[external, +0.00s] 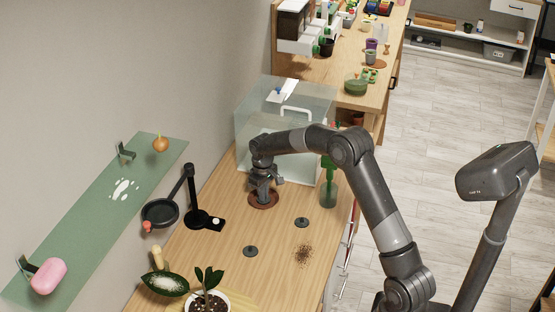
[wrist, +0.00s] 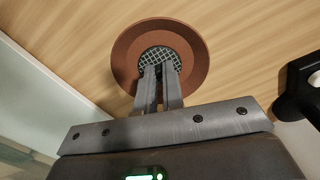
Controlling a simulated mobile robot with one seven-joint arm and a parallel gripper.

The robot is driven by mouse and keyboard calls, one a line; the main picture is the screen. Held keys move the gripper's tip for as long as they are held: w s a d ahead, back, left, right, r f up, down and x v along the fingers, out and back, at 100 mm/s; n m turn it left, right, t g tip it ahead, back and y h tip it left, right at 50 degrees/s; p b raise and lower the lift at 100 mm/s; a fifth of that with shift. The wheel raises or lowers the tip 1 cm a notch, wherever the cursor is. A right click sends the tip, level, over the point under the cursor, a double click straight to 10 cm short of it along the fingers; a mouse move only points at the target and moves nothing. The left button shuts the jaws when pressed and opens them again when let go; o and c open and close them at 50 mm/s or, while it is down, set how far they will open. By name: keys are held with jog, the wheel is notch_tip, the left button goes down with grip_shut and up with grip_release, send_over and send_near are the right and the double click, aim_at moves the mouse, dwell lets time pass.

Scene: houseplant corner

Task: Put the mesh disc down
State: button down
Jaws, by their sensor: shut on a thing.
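The mesh disc (wrist: 153,57) is a small dark round piece with a pale grid. In the wrist view it lies within the outline of a round reddish-brown saucer (wrist: 197,52), near its middle. The saucer (external: 275,200) also shows on the wooden counter in the external view. My gripper (wrist: 159,70) points down over the saucer, its two fingers close together on the near edge of the disc. In the external view my gripper (external: 263,190) is low at the saucer and hides the disc. I cannot tell whether the disc touches the saucer.
A clear tank (external: 245,130) stands behind my gripper, and a green bottle (external: 328,187) to its right. A black jointed stand (external: 191,190) is to the left. Two dark discs (external: 250,251), brown crumbs (external: 303,254) and a potted plant (external: 207,297) are nearer. Bare counter lies between them.

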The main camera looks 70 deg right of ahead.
jog(key=shift+f, duration=0.1)
jog(key=c, duration=1.5)
grip_release()
jog(key=shift+c, duration=0.2)
notch_tip(320, 180, up, 12)
jog(key=s+a+r+n+t, duration=0.1)
jog(key=s+a+r, duration=0.2)
jog(key=a+r, duration=0.7)
jog(key=s+a+r+t+h, duration=0.1)
jog(key=s+a+r, duration=0.3)
jog(key=s+a, duration=0.6)
jog(key=s+a+f+n+t, duration=0.1)
jog(key=s+a+f, duration=0.1)
jog(key=s+a, duration=0.5)
jog(key=s+a+f+n+t+y, duration=0.1)
jog(key=s+a+f+t, duration=0.1)
jog(key=s+a, duration=0.6)
jog(key=s, duration=0.3)
jog(key=shift+s+t, duration=0.25)
jog(key=shift+t, duration=0.05)
jog(key=shift+r, duration=0.1)
